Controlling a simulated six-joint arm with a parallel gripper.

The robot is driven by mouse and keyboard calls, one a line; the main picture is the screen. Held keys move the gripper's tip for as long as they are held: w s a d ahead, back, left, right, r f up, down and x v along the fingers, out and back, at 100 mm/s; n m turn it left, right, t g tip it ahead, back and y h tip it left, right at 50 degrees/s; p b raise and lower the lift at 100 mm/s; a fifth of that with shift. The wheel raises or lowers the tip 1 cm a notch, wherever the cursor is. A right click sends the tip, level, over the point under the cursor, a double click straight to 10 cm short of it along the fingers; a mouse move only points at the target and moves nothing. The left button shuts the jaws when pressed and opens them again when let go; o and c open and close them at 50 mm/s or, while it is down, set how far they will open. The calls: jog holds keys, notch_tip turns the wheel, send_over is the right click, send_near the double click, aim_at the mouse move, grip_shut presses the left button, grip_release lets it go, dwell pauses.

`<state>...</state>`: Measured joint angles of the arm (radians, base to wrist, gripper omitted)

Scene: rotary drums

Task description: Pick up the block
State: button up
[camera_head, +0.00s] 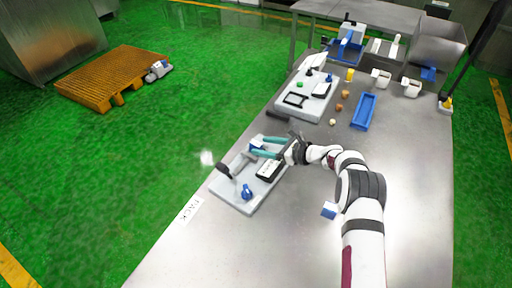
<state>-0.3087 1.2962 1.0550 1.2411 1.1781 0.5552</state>
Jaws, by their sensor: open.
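My gripper (254,147) has two teal fingers, spread apart, reaching left over the near grey tray (244,205). A small blue block (257,146) shows between the fingers. I cannot tell whether either finger touches it or how high the fingers are above the tray. A second blue-and-white block (329,210) shows just left of my arm, over the bare table. My gripper is well away from that one.
The near tray also holds a blue knob (247,191), a dark lever (224,170) and a black-framed panel (270,170). A second grey tray (291,108), a blue bin (364,111) and several small parts stand farther back. The table's front is clear.

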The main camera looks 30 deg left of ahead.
jog(key=shift+a+f, duration=0.3)
jog(key=shift+a, duration=0.35)
jog(key=shift+c, duration=0.3)
grip_shut()
jog(key=shift+w, duration=0.1)
